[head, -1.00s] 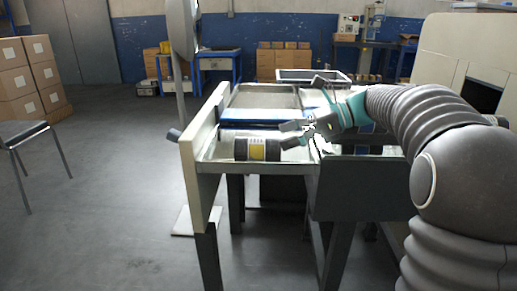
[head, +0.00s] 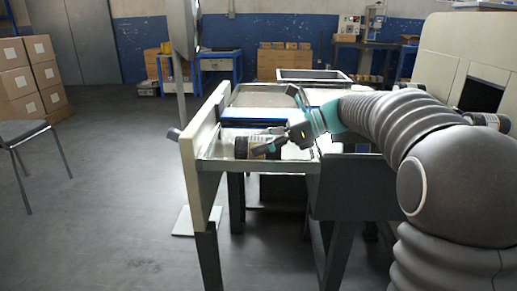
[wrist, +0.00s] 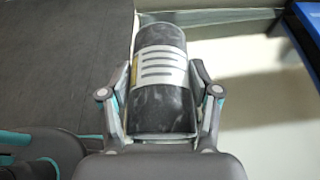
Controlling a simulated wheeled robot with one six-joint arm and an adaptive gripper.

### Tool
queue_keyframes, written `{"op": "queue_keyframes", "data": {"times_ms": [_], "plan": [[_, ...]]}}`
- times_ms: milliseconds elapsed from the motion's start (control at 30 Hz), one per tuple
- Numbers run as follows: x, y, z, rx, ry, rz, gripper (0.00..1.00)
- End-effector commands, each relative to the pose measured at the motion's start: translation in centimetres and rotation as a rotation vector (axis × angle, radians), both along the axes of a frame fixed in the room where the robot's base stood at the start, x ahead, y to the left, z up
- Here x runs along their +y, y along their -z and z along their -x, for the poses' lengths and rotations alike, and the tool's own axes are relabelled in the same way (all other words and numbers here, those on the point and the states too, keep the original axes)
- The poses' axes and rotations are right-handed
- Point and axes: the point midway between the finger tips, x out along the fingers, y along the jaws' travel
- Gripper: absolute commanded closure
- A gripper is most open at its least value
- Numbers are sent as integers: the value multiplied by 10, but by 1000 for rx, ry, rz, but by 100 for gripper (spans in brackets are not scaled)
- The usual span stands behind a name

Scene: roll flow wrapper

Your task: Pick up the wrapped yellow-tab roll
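The wrapped yellow-tab roll (head: 242,148) lies on its side in the tray at the left end of the machine. It is dark with a pale, striped band, and a little yellow shows at the band's edge. In the wrist view the roll (wrist: 160,90) runs lengthwise between my fingers. My gripper (wrist: 166,70) is open around it, one finger on each side. The left fingertip is very close to the roll and a thin gap shows at the right one. In the head view my gripper (head: 276,142) covers the roll's right part.
A cream side panel (head: 203,150) stands just left of the roll. A blue edge (head: 254,116) runs behind it, with a grey-framed bin (head: 313,76) farther back. The pale tray floor (wrist: 245,100) right of the roll is clear.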

Motion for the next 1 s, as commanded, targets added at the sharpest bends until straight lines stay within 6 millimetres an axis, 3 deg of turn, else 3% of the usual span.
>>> {"op": "queue_keyframes", "data": {"times_ms": [33, 100, 133, 533, 767, 1000], "plan": [[0, 0, 0, 1, -1, 0, 69], [0, 0, 0, 1, -1, 0, 86], [0, 0, 0, 0, -1, 0, 89], [0, -9, 0, 0, -1, 0, 89], [0, -46, 0, -4, -1, 0, 89], [50, -76, 27, -3, -5, 0, 89]]}}
